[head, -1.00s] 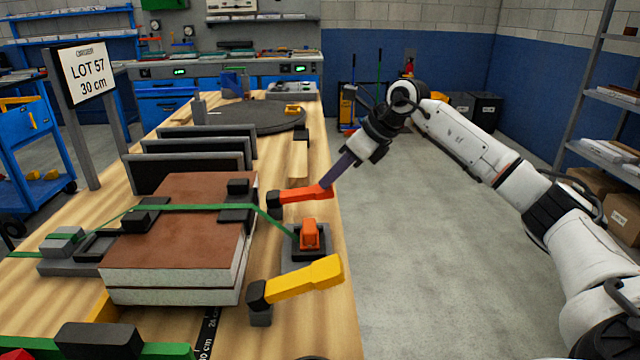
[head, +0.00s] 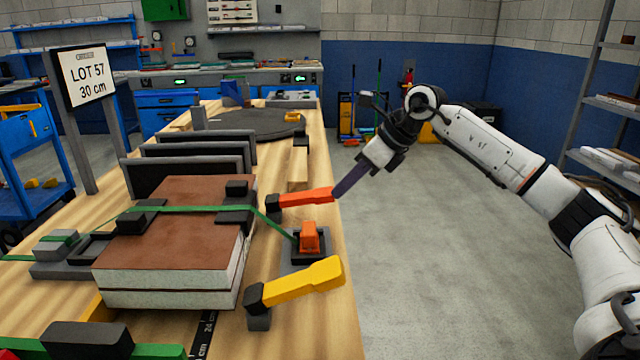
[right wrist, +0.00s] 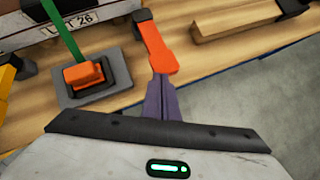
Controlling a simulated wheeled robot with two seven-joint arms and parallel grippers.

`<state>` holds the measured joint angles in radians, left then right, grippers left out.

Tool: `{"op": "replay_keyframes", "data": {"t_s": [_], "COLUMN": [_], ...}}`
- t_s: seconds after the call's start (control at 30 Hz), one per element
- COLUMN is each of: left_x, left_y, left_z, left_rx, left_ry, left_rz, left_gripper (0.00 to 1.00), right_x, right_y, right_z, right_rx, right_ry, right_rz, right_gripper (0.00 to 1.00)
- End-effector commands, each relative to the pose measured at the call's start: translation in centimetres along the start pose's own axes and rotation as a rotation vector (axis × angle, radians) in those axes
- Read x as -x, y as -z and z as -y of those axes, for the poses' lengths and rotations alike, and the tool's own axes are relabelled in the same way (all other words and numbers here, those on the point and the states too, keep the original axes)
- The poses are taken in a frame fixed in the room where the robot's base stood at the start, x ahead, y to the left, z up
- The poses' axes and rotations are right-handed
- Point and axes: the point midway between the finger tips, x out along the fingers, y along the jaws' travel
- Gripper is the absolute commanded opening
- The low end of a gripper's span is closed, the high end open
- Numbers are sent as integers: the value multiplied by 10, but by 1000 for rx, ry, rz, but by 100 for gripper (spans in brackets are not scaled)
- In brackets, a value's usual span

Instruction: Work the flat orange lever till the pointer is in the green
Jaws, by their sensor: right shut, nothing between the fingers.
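The flat orange lever (head: 305,197) runs from a black pivot block (head: 273,206) on the bench towards the bench's right edge. It also shows in the right wrist view (right wrist: 157,45). My right gripper (head: 339,194) is shut and empty. Its purple fingers (right wrist: 161,98) point at the lever's free end and appear to meet or nearly meet it; contact is not certain. I cannot make out the pointer or its green zone in either view. My left gripper is not in view.
An orange buckle (head: 309,238) on a dark base and a yellow lever (head: 300,281) stand nearer on the bench. A green strap (head: 190,208) crosses the strapped brown-topped panel stack (head: 190,188). A wooden block (head: 298,167) lies beyond the lever. Floor right of the bench is clear.

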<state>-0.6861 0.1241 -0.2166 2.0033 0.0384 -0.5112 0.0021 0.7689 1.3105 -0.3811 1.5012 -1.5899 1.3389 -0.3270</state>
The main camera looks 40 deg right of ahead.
Motion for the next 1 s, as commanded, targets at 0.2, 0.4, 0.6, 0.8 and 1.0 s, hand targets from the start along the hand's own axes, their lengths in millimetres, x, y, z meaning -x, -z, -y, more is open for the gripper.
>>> {"op": "replay_keyframes", "data": {"t_s": [0.2,0.4,0.6,0.8,1.0], "left_x": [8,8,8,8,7], "left_y": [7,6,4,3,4], "left_z": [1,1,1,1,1], "left_rx": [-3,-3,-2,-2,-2], "left_ry": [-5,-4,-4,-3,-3], "left_rz": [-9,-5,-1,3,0], "left_gripper": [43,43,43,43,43], "right_x": [31,73,98,104,104], "right_y": [0,0,0,0,0], "right_z": [1,1,0,0,0], "right_rx": [1,-1,-1,0,0], "right_ry": [5,4,1,0,0], "right_rz": [-1,0,0,0,0], "right_gripper": [0,0,0,0,0]}}
